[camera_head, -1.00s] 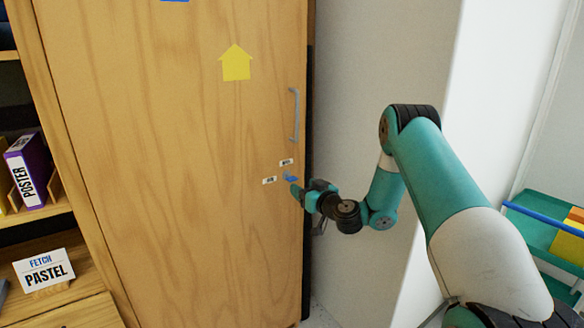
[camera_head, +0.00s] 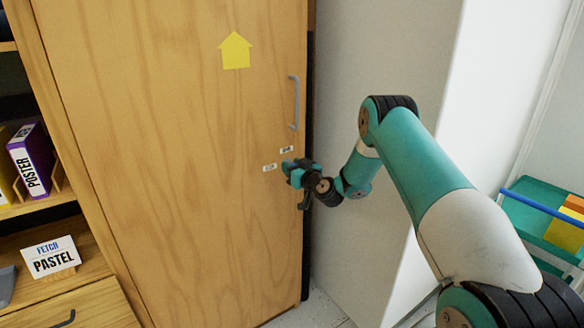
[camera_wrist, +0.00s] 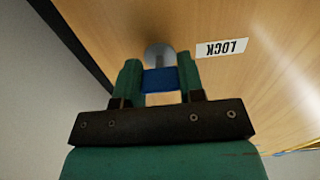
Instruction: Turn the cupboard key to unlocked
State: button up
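The cupboard door (camera_head: 170,130) is shut, with a grey handle (camera_head: 294,104) near its right edge. My gripper (camera_head: 289,169) is at the lock below the handle and hides the key in the head view. In the wrist view the blue key (camera_wrist: 160,80) lies between the two green fingertips of my gripper (camera_wrist: 160,78), with no clear gap on either side. Its wide head spans across that picture, in front of a round grey lock plate (camera_wrist: 158,52). A white label reading LOCK (camera_wrist: 221,48) appears upside down beside it. A second small label (camera_head: 286,149) sits above the gripper, too small to read.
A yellow arrow sticker (camera_head: 235,52) is on the door. Shelves with a purple POSTER box (camera_head: 33,160) and a FETCH PASTEL sign (camera_head: 50,258) stand at the left. A pale wall (camera_head: 385,60) is close at the right, and a teal cart (camera_head: 535,215) stands beyond it.

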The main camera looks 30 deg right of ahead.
jog(key=shift+m, duration=0.3)
jog(key=m+b, duration=0.2)
jog(key=m, duration=0.6)
jog(key=shift+b, duration=0.4)
jog(key=m, duration=0.4)
jog(key=shift+m, duration=0.3)
jog(key=m+p, duration=0.1)
jog(key=m, duration=0.3)
jog(key=shift+m, duration=0.3)
jog(key=shift+d, duration=0.1)
jog(key=o, duration=0.9)
jog(key=shift+o, duration=0.2)
